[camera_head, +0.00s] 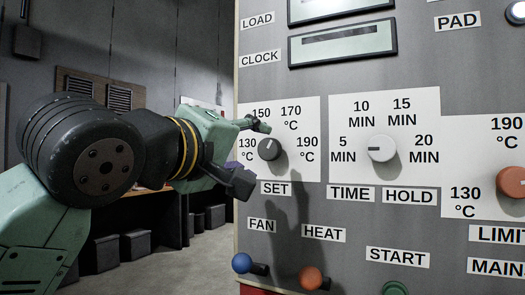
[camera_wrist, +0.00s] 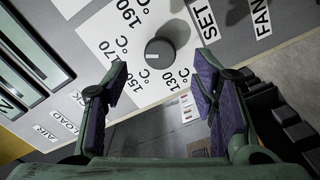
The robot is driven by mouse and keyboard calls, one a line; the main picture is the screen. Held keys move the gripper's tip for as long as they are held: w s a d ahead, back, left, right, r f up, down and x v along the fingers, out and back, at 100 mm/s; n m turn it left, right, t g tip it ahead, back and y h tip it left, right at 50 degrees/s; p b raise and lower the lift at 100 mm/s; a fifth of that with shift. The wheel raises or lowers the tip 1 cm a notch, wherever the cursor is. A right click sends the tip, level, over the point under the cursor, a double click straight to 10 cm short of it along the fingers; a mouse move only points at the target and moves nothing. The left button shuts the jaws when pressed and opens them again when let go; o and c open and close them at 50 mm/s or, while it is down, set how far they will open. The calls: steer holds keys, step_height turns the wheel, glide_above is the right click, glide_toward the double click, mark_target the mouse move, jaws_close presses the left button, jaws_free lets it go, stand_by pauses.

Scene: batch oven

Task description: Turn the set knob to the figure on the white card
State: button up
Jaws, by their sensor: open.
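The set knob (camera_head: 269,149) is a round dark knob on a white dial plate (camera_head: 308,168) marked 130, 150, 170 and 190 °C, above the SET label. In the head view I cannot tell for sure which figure it points to. My gripper (camera_head: 250,156) is open and empty at the left of the dial, its fingers towards the panel. In the wrist view the knob (camera_wrist: 160,53) shows just beyond and between the spread fingertips (camera_wrist: 161,72), apart from them. I cannot make out a white card with a readable figure.
A pale time knob (camera_head: 382,148) and a red-brown limit knob (camera_head: 512,181) are to the right. Below are a blue fan lever (camera_head: 242,263), an orange heat lever (camera_head: 311,278) and a green start button (camera_head: 395,288). Dark boxes (camera_head: 103,251) stand behind at the left.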

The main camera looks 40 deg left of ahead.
steer(key=v, duration=0.5)
steer(key=shift+s, duration=0.2)
stand_by(0.3)
